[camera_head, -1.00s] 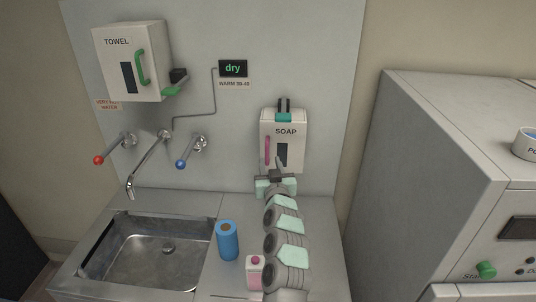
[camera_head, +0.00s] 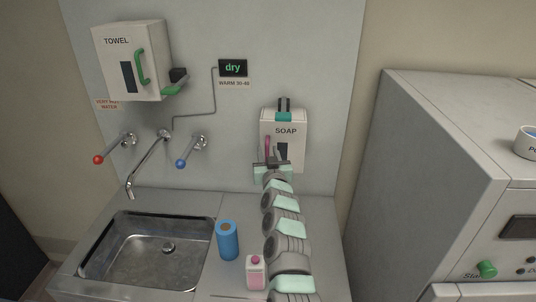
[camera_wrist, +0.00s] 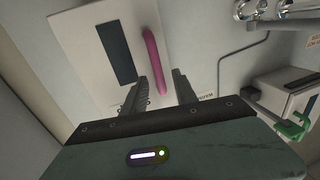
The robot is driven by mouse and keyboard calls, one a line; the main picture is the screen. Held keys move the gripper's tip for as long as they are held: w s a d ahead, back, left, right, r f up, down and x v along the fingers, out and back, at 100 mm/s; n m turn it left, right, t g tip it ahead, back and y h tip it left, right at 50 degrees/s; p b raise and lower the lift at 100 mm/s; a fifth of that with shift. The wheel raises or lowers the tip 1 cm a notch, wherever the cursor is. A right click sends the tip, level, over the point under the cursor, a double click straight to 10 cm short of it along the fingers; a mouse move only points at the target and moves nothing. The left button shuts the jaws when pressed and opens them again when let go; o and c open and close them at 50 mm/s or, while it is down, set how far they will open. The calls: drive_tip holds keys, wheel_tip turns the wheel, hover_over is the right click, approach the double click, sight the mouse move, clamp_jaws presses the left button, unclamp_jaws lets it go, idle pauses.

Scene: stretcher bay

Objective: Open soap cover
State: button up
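The soap dispenser (camera_head: 291,121) is a white box on the wall, labelled SOAP, with a dark window and a teal piece on top. Its cover is closed. A pink vertical handle (camera_head: 267,147) is on the cover's left side; my gripper hides its lower part in the head view. I cannot tell whether a finger touches the handle.
A towel box (camera_head: 128,62) with a green handle hangs at the upper left. A faucet (camera_head: 147,163) stands over the sink (camera_head: 154,252). A blue cylinder (camera_head: 228,240) and a small pink bottle (camera_head: 256,272) stand on the counter, left of my arm.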

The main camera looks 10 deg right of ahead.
drive_tip(key=shift+c, duration=0.2)
clamp_jaws()
idle(1.1)
